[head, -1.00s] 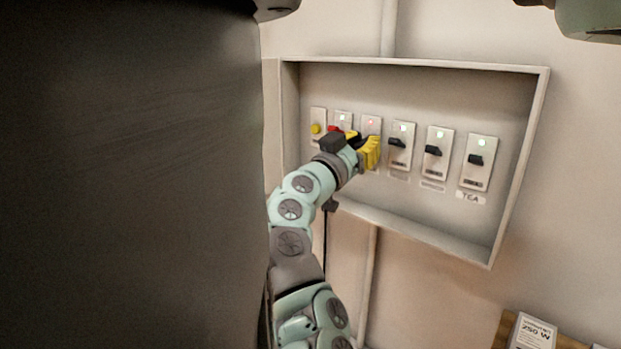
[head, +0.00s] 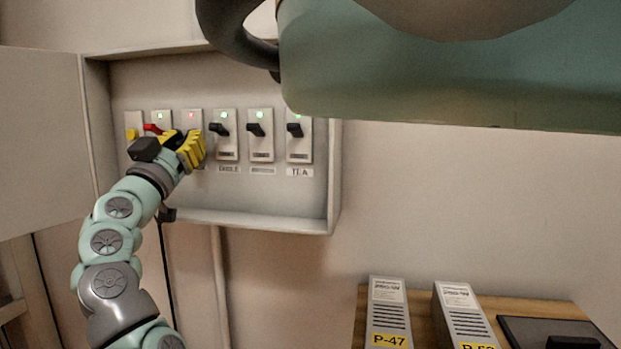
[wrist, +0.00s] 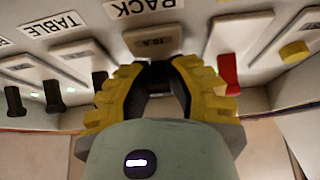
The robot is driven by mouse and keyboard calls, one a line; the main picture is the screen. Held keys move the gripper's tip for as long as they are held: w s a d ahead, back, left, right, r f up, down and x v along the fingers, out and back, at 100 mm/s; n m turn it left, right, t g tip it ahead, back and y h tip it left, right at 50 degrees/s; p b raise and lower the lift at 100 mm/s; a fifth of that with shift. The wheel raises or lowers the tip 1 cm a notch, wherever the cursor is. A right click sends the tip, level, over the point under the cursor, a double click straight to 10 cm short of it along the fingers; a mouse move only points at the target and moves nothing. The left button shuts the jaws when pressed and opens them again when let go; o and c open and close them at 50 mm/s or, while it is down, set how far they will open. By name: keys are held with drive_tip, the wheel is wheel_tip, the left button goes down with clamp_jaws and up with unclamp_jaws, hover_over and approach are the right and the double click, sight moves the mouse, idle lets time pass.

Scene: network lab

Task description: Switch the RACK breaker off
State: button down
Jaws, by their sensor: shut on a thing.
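A red-lever breaker (head: 153,127) and a yellow-knob module (head: 132,134) stand left of it. The TABLE breaker (head: 225,133), an unread one (head: 261,133) and the TEA breaker (head: 299,138) stand right, with green lights. Boxes (head: 388,305) lie on a wooden shelf.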

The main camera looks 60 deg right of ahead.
drive_tip(key=shift+r, duration=0.2)
drive_tip(key=c, duration=0.9)
unclamp_jaws()
drive_tip(key=shift+f, duration=0.15)
drive_tip(key=shift+c, duration=0.2)
drive_tip(key=shift+a, duration=0.15)
drive_tip(key=v, duration=1.2)
drive_tip(key=shift+f, duration=0.1)
